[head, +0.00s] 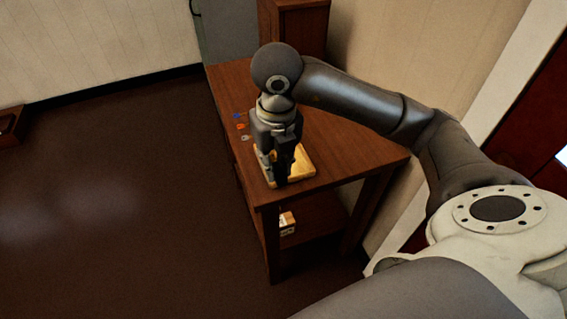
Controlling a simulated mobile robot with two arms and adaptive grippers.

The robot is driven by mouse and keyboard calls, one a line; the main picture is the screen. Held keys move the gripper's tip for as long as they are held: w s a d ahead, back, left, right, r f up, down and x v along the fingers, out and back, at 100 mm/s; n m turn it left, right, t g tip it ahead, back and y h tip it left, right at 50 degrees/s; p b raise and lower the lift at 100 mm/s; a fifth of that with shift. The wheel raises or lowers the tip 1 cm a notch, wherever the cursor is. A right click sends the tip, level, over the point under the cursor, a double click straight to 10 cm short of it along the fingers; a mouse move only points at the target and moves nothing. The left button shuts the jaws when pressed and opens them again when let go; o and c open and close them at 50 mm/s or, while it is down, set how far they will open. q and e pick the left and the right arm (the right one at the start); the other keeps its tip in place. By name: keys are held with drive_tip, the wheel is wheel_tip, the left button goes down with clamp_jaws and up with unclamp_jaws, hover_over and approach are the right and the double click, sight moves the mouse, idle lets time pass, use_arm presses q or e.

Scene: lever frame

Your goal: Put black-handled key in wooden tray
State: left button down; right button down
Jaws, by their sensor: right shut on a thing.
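The wooden tray (303,172) is a light yellow-brown piece near the front end of the dark wooden table. My right gripper (281,180) points down over the tray and covers much of it. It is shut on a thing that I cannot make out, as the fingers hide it. The black-handled key does not show clearly. Several small keys lie in a row on the table left of the gripper, with a blue handle (237,115), an orange handle (240,126) and a grey or white handle (245,138). My left gripper is not in view.
The table (350,145) has a lower shelf with a small box (287,222) on it. The wall is close on the right. The floor at left is open.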

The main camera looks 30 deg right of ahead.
drive_tip(key=shift+d+f, duration=0.1)
drive_tip(key=shift+f, duration=0.05)
drive_tip(key=shift+m, duration=0.3)
drive_tip(key=w+d+f, duration=0.2)
drive_tip(key=w+f, duration=0.1)
drive_tip(key=w+d+f+p, duration=0.1)
drive_tip(key=w+d+f, duration=0.4)
drive_tip(key=w+d, duration=0.1)
drive_tip(key=w, duration=0.1)
drive_tip(key=shift+d+f+p, duration=0.2)
drive_tip(key=shift+f+p, duration=0.15)
drive_tip(key=shift+f, duration=0.05)
drive_tip(key=shift+w+d+f, duration=0.2)
drive_tip(key=shift+d+f, duration=0.05)
drive_tip(key=shift+f, duration=0.15)
wheel_tip(320, 180, down, 3)
drive_tip(key=shift+f+p, duration=0.1)
drive_tip(key=shift+p, duration=0.55)
drive_tip(key=shift+w, duration=0.1)
